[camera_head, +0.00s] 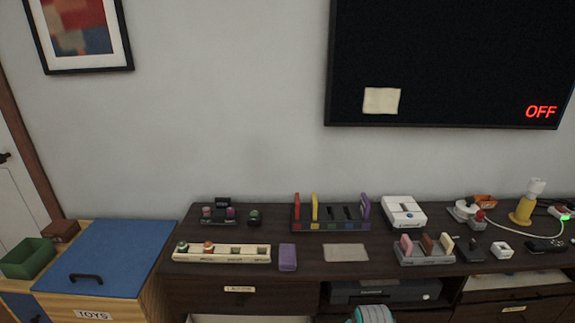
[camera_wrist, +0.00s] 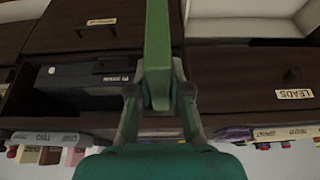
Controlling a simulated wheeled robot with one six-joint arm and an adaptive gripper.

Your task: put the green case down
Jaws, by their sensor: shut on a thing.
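The green case (camera_wrist: 157,45) is a long, slim green piece in the wrist view. My gripper (camera_wrist: 157,90) is shut on it, with one finger on each side. The case reaches from the fingers to the top edge of that view, where it is cut off. In the head view the case cannot be made out; only a teal and white part of my arm shows at the bottom edge. A dark rack (camera_head: 332,224) on the cabinet holds upright red (camera_head: 296,205), yellow (camera_head: 315,207) and purple (camera_head: 365,207) cases, with a gap between the yellow and purple ones.
On the dark cabinet (camera_head: 285,283) are a beige mat (camera_head: 346,253), a purple box (camera_head: 288,257), a wooden strip (camera_head: 222,254), a grey holder (camera_head: 425,257) and a white device (camera_head: 404,212). A lamp (camera_head: 525,204) and cables crowd the right. The mat looks bare.

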